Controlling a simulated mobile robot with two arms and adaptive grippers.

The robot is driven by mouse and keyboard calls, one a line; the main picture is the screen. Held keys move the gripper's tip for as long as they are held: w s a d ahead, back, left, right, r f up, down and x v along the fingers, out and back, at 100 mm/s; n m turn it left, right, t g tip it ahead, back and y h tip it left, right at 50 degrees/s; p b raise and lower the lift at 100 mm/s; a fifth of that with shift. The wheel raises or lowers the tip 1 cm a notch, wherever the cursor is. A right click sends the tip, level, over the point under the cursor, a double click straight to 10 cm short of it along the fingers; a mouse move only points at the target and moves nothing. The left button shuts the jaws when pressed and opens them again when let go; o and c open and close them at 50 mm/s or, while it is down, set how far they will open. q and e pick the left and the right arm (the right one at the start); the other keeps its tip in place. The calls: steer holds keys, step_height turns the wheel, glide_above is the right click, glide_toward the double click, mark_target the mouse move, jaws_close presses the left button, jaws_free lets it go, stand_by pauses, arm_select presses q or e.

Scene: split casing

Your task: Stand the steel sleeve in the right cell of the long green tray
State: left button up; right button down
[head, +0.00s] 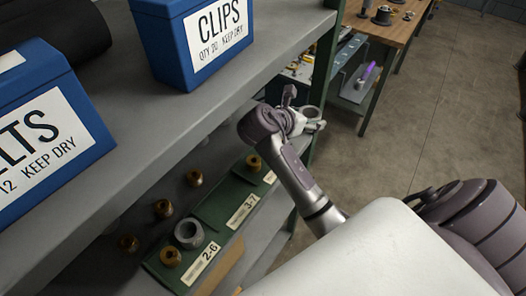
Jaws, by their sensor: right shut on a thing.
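The long green tray (215,208) lies on the lower shelf, with labels 2-6 and 3-7 along its front edge. A brass bushing (170,257) and a thick grey ring (188,234) are at its near end. Another brass bushing (253,162) is at its far end. My right gripper (302,112) is beyond the tray's far end, by the shelf post. It is shut on a pale metal ring-shaped piece, which looks like the steel sleeve (314,113). The wrist partly hides the grip. My left gripper is out of view.
Blue boxes marked CLIPS (190,45) and LTS (45,140) stand on the upper shelf (150,125), which overhangs the lower one. Loose brass bushings (162,209) lie behind the tray. A green post (325,80) bounds the shelf's far end. A wooden bench (395,25) stands beyond.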

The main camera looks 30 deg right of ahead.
steer(key=w+a+f, duration=0.1)
steer(key=a+f, duration=0.1)
steer(key=a, duration=0.1)
steer(key=w+a+f+p, duration=0.1)
steer(key=w+a+f, duration=0.1)
steer(key=a, duration=0.1)
steer(key=w+a+f, duration=0.2)
steer(key=a, duration=0.1)
steer(key=shift+w+a+p, duration=0.2)
steer(key=shift+p, duration=0.1)
steer(key=shift+a+f, duration=0.15)
steer(key=shift+f, duration=0.4)
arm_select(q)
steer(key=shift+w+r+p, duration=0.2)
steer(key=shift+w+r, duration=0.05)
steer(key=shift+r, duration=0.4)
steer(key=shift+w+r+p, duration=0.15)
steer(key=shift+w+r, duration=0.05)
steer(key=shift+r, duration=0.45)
arm_select(e)
steer(key=shift+f, duration=1.65)
steer(key=shift+f, duration=0.15)
steer(key=shift+c, duration=1.2)
jaws_free()
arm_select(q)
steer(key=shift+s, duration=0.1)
